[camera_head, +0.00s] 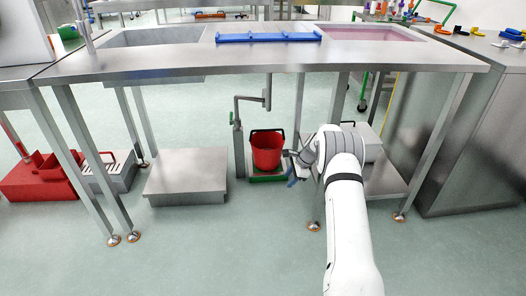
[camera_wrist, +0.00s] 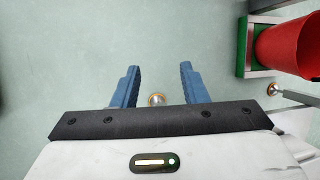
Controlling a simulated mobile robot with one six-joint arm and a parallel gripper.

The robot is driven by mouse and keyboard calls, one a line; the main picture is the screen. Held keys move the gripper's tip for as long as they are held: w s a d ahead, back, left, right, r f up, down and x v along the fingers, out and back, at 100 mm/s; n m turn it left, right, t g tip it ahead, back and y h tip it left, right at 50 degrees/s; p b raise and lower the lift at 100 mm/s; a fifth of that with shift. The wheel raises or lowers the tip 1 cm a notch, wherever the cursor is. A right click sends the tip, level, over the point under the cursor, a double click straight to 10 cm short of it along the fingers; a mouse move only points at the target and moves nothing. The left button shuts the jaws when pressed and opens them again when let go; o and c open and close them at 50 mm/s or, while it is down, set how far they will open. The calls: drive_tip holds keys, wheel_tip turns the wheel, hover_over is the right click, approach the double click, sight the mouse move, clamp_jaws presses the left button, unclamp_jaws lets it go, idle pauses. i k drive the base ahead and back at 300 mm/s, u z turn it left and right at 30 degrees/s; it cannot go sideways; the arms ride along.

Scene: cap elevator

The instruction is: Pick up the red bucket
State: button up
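The red bucket (camera_head: 266,152) stands upright under the metal sink table, on a small stand with a green edge (camera_head: 268,178). In the wrist view the bucket (camera_wrist: 290,45) is at the upper right, partly cut off by the frame edge. My gripper (camera_head: 292,169) is just right of the bucket and a little nearer the camera in the head view. The gripper is apart from the bucket.
The steel sink table (camera_head: 270,62) spans overhead, with its legs (camera_head: 437,145) at the sides. A metal pipe (camera_head: 238,140) rises left of the bucket. A low steel box (camera_head: 187,176) is further left. Red items (camera_head: 45,178) lie at far left. The front floor is clear.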

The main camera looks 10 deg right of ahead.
sight(267, 146)
drive_tip(key=i, duration=1.7)
drive_tip(key=z, duration=0.05)
